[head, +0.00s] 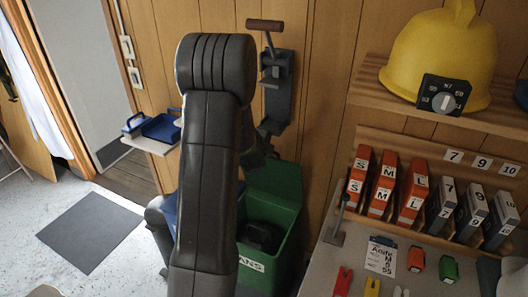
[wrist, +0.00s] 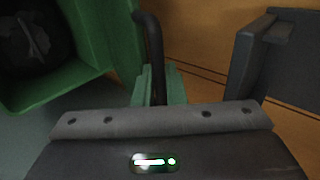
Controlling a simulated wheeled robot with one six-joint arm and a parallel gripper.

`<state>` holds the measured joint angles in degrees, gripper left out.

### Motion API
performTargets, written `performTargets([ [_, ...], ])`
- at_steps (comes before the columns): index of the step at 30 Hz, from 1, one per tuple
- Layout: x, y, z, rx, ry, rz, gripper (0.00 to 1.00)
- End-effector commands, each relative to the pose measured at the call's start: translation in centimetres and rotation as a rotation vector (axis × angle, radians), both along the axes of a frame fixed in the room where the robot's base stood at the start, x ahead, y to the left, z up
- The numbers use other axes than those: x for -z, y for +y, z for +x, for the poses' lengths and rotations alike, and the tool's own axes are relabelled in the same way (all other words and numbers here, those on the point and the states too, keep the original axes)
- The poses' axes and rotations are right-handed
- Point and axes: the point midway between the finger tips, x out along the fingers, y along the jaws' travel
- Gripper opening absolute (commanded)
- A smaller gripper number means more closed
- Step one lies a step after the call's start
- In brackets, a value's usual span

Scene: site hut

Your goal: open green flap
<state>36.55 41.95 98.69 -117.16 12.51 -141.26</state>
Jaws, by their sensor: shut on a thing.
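The green bin (head: 268,270) stands on the floor by the wood wall, with a label ending in "ANS" on its front. Its green flap (head: 278,182) is raised at the back, and a dark thing (head: 262,236) shows inside. In the wrist view, the green flap (wrist: 118,40) is left of centre, and the dark inside of the bin is at upper left. My gripper (wrist: 158,88) has its pale green fingers shut around a dark bent handle (wrist: 151,40) beside the flap. In the head view my arm hides the gripper and part of the bin.
A dark wall bracket (head: 277,90) with a brown-handled lever is above the bin. A workbench (head: 345,260) with orange and grey cases stands at right, under a shelf with a yellow helmet (head: 440,55). A small shelf (head: 150,143) with blue trays is at left.

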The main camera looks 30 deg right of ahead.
Motion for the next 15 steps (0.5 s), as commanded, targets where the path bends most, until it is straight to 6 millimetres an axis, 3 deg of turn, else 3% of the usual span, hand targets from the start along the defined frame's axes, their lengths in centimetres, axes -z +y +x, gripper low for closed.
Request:
performTargets([
  [5, -0.03, 0.03, 0.04, 0.0, -0.001, 0.001, 0.0],
  [6, -0.03, 0.03, 0.04, 0.0, -0.001, 0.001, 0.18],
  [8, -0.01, 0.04, 0.04, 0.0, -0.001, 0.001, 0.28],
  [15, 0.11, 0.07, 0.0, 0.0, 0.001, 0.002, 0.28],
])
